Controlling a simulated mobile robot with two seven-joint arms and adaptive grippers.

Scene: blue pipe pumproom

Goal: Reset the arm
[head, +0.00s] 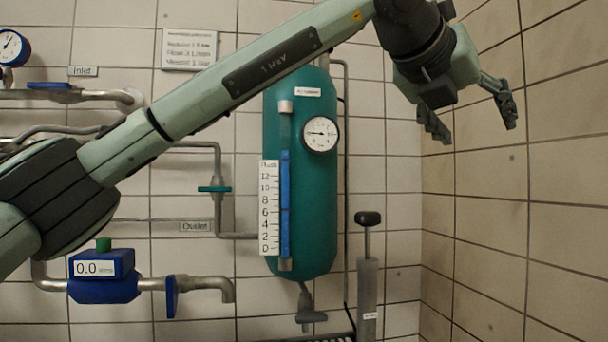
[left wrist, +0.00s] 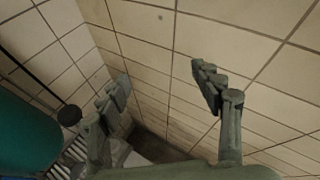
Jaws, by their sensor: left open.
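My left arm (head: 215,92) comes in from the left and stretches up across the head view. Its left gripper (head: 472,122) hangs at the upper right, in front of the tiled corner, with its two fingers spread apart. In the left wrist view the open left gripper (left wrist: 162,95) shows both fingers with nothing between them. It touches nothing that I can see. My right gripper is not in either view.
A green tank (head: 318,220) with a round gauge (head: 320,134) and a scale (head: 269,207) hangs on the wall. A pump handle (head: 368,219) stands right of it. A blue meter (head: 103,277) and pipes are at left. The right wall (head: 490,230) is bare tile.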

